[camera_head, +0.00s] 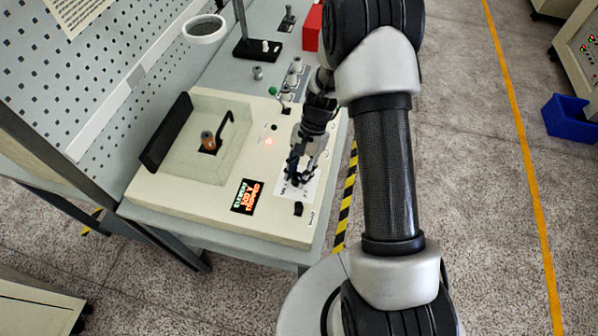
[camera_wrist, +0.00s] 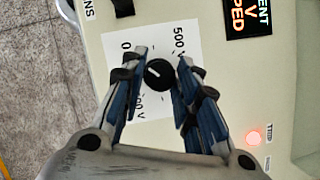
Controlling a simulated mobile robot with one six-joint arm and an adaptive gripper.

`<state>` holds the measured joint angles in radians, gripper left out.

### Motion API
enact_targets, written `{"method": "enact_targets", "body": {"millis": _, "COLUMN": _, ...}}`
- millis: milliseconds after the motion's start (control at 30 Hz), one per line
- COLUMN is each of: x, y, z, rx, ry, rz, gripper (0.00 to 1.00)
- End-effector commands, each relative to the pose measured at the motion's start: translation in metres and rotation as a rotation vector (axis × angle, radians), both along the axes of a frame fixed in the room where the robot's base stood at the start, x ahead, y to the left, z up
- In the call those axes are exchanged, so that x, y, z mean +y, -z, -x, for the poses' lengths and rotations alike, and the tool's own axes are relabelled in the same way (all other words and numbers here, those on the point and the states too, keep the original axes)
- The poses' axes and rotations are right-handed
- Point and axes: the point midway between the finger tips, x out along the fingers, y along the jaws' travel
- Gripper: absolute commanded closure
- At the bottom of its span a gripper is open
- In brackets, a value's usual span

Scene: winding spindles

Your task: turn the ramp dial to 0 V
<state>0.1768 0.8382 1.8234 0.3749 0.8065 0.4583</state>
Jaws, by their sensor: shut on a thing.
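The ramp dial (camera_wrist: 160,75) is a round black knob with a white mark, on a white scale card (camera_wrist: 150,40) in the wrist view. The mark lies on the knob's upper left side, roughly toward the "0" print. "500 V" is printed at upper right, and a partly hidden "00 V" label is below the knob. My gripper (camera_wrist: 161,58) has its blue fingers on either side of the dial and is shut on it. In the head view my gripper (camera_head: 295,179) reaches down onto the card, and the dial itself is hidden by the fingers.
The cream console (camera_head: 160,197) carries a lit display (camera_head: 246,197), a glowing red lamp (camera_head: 268,142) and a black switch (camera_head: 299,209). A clear-walled enclosure (camera_head: 240,150) with a copper-coloured piece stands left of my gripper. A red box (camera_head: 312,27) sits behind.

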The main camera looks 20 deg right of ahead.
Motion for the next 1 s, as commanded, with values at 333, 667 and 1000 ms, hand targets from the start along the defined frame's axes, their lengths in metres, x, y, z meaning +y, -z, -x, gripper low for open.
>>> {"method": "enact_targets", "body": {"millis": 333, "x": 0.0002, "y": 0.0006, "z": 0.0007, "rx": 0.002, "ry": -0.010, "rz": 0.000, "gripper": 0.95}}
{"method": "enact_targets", "body": {"millis": 667, "x": 0.0003, "y": 0.0003, "z": 0.0004, "rx": 0.001, "ry": -0.009, "rz": 0.000, "gripper": 0.56}}
{"method": "enact_targets", "body": {"millis": 1000, "x": 0.0000, "y": -0.0001, "z": 0.0000, "rx": 0.000, "ry": -0.008, "rz": 0.000, "gripper": 0.52}}
